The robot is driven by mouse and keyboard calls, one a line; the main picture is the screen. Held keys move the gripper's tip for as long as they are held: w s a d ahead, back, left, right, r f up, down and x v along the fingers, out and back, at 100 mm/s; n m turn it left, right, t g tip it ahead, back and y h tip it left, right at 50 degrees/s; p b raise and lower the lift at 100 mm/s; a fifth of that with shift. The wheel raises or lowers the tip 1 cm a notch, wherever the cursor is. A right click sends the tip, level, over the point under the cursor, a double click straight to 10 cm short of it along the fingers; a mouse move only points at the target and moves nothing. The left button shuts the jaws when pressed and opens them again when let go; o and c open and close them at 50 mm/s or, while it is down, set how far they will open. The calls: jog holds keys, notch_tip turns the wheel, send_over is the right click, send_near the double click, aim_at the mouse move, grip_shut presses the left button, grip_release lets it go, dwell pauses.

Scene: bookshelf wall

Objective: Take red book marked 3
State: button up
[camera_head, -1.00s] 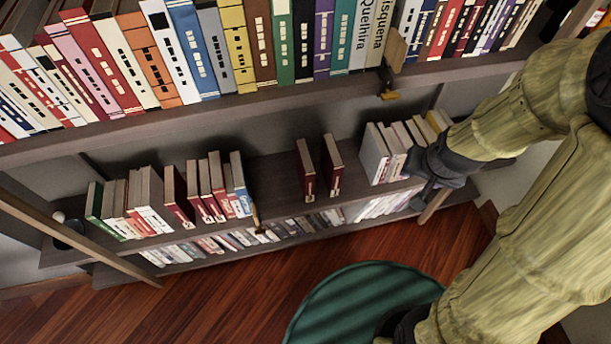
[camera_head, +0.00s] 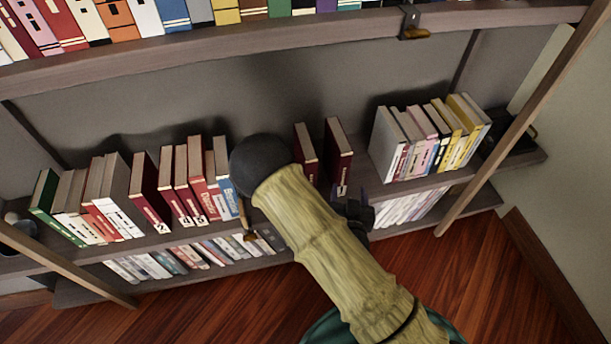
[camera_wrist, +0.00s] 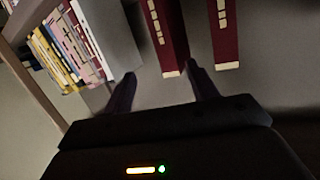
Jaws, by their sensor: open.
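Two dark red books stand apart from the rest in the middle of the lower shelf: a left one (camera_head: 307,150) and a right one (camera_head: 339,158). A small pale mark shows low on the right one's spine, but I cannot read a 3. My gripper (camera_wrist: 159,70) is open and empty in the wrist view. That view is turned over, so the right red book (camera_wrist: 165,38) shows on the left, its end near the space between the fingertips. The other red book (camera_wrist: 224,35) is beyond the finger on the right. In the head view, my arm partly hides the left book.
More red books (camera_head: 192,183) with marked spines stand in the left group. White and yellow books (camera_head: 425,140) stand to the right. Below is another row of books (camera_head: 185,257). The upper shelf's board (camera_head: 290,37) overhangs, and a slanted wooden post (camera_head: 520,125) is at right.

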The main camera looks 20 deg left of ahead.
aim_at(305, 164)
jog(key=s+a+f+n+y+b, duration=0.2)
jog(key=s+a+f+n+y, duration=0.1)
jog(key=s+a+n+y, duration=0.1)
jog(key=shift+s+a+f+n+y+b, duration=0.35)
jog(key=shift+s+a+y, duration=0.3)
jog(key=shift+y, duration=0.25)
jog(key=shift+w, duration=0.15)
jog(key=b+x, duration=0.6)
jog(key=x, duration=0.6)
jog(key=shift+w, duration=0.2)
